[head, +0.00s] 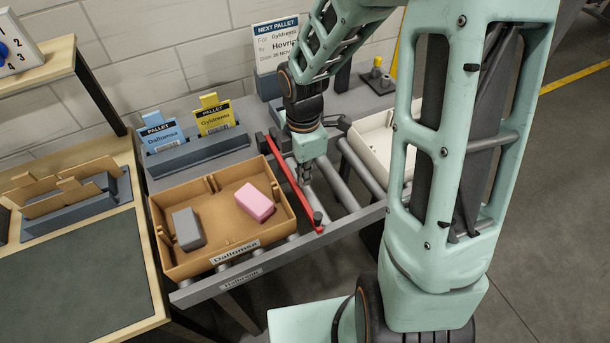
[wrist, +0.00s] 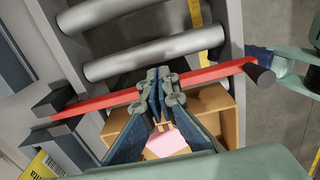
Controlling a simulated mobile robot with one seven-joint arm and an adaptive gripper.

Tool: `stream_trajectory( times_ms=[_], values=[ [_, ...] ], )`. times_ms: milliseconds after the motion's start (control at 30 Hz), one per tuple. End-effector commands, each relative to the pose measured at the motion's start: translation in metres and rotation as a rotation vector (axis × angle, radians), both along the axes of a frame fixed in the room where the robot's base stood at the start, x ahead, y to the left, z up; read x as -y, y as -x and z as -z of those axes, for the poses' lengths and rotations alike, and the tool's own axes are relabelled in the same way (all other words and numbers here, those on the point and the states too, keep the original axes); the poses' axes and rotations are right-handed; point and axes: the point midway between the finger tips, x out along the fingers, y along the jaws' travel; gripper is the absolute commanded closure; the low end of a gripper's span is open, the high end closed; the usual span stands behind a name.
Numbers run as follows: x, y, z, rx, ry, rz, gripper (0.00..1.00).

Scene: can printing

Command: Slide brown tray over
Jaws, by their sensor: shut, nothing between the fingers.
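The brown tray (head: 275,222) sits on the left part of the roller conveyor, with a label reading Dallomsa on its front. A grey block (head: 187,228) and a pink block (head: 256,203) lie in it. In the wrist view the tray (wrist: 226,122) and pink block (wrist: 165,145) show behind my fingers. A red bar (head: 292,180) crosses the rollers just right of the tray; it also shows in the wrist view (wrist: 110,102). My gripper (head: 308,185) is shut and empty, close to the bar on its right side. Whether it touches the bar I cannot tell.
Bare rollers (head: 338,185) lie right of the bar. A white tray (head: 385,142) stands farther right, partly hidden by my arm. A grey holder (head: 198,150) with blue and yellow pallet cards stands behind the brown tray. A wooden-edged desk (head: 85,262) is at the left.

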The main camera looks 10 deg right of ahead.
Motion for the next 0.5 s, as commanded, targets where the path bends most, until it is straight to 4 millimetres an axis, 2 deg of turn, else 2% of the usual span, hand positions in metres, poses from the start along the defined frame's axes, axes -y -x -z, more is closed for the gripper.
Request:
stream_trajectory(
  times_ms=[133, 300, 500],
  values=[
    [-0.002, -0.002, 0.000, 0.000, 0.000, 0.000, 1.00],
    [-0.001, -0.004, -0.043, 0.008, 0.001, 0.001, 1.00],
    [-0.001, -0.003, -0.080, 0.004, 0.000, 0.001, 1.00]
  ],
)
